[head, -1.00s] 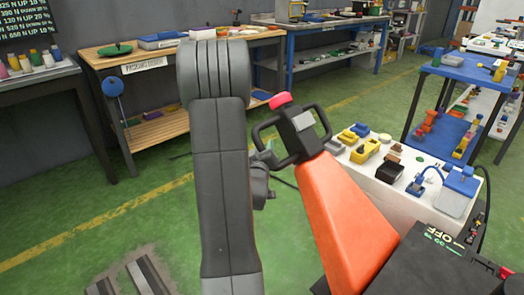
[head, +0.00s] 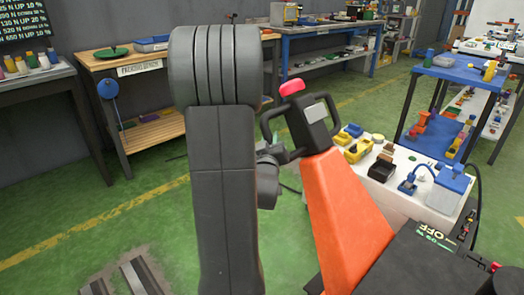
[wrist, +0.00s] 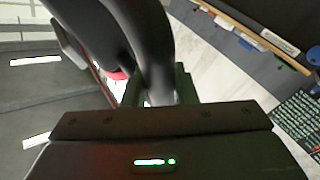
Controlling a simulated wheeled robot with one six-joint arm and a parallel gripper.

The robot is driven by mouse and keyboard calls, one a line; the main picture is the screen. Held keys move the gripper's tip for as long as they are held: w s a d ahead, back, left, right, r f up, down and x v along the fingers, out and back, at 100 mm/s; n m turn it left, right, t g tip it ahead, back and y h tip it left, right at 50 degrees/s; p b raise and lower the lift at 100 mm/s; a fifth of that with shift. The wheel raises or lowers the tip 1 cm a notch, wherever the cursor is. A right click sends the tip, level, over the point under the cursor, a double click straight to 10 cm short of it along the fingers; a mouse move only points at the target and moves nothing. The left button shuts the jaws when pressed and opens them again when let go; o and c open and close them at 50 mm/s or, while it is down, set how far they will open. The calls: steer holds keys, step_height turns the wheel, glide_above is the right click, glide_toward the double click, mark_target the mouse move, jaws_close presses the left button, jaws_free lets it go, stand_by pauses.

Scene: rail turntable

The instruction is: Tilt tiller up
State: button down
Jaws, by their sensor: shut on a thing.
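The tiller (head: 338,205) is an orange arm rising from a black housing at lower right in the head view. It leans up and to the left. Its top carries a black loop handle (head: 333,115) and a red button (head: 292,88). My gripper (head: 287,156) is at the left side of the loop, partly hidden behind my own arm. In the wrist view the dark curved handle (wrist: 155,45) passes between the jaws of my gripper (wrist: 160,92), with the red button (wrist: 118,75) beside it. My gripper is shut on the handle.
A white bench with small yellow, blue and black items (head: 405,170) stands right behind the tiller. A blue shelf cart (head: 460,72) is farther right. Workbenches line the back wall. Green floor (head: 90,215) is open at left.

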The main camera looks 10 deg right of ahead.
steer(key=s+d+r+m+b, duration=0.1)
steer(key=s+d+r+b, duration=0.1)
steer(key=s, duration=0.3)
steer(key=s+d+r+m+t+h+b, duration=0.1)
steer(key=s+d+r+b, duration=0.1)
steer(key=s+d+r, duration=0.2)
steer(key=shift+s+d+r+b, duration=0.15)
steer(key=shift+s+d+b, duration=0.15)
steer(key=shift+s+d, duration=0.5)
steer(key=shift+s+a, duration=0.15)
steer(key=shift+a, duration=0.05)
steer(key=c, duration=1.2)
jaws_free()
steer(key=shift+o, duration=0.2)
